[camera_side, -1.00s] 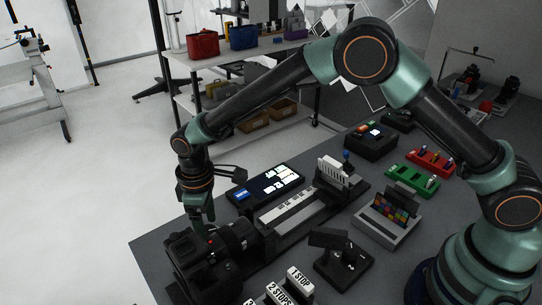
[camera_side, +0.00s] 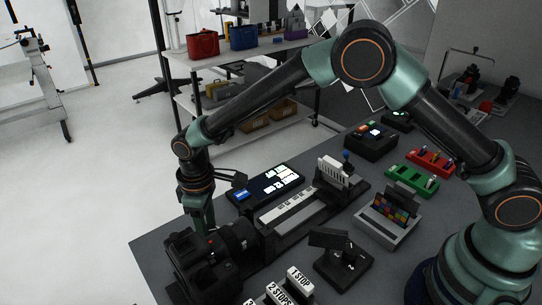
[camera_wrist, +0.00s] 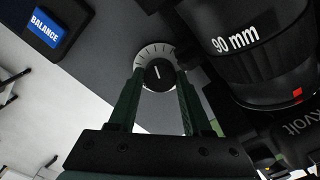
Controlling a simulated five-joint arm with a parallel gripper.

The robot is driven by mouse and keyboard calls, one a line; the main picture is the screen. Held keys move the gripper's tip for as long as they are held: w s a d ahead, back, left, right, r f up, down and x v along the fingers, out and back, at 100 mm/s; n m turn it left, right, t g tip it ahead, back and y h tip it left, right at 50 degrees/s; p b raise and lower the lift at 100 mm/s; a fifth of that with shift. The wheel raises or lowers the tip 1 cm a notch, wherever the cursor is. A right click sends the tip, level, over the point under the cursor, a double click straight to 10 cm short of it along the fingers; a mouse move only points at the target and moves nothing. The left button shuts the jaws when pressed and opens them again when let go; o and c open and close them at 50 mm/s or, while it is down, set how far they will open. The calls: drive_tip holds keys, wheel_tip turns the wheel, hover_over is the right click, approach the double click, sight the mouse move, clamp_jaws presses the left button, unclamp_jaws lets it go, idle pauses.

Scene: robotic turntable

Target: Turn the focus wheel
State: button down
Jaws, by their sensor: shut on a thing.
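The focus wheel (camera_wrist: 159,74) is a small black knob with a white index line, set on a pale graduated dial (camera_wrist: 152,51). In the wrist view my gripper (camera_wrist: 160,80) has one green finger on each side of the wheel and is shut on it. The white line leans slightly from vertical. The black camera (camera_side: 186,262) and its lens (camera_side: 238,238) stand at the table's front left in the side view. My gripper points down beside the lens there, and its fingertips and the wheel are hidden.
The lens marked 90 mm (camera_wrist: 237,40) is close to the right of my fingers. A screen box (camera_side: 265,187) and a slide rail (camera_side: 295,212) lie behind.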

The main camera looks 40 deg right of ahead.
drive_tip(key=m, duration=0.4)
drive_tip(key=shift+m, duration=0.4)
drive_tip(key=m, duration=1.3)
drive_tip(key=shift+r+m, duration=0.1)
drive_tip(key=shift+m, duration=0.2)
drive_tip(key=shift+c, duration=1.7)
unclamp_jaws()
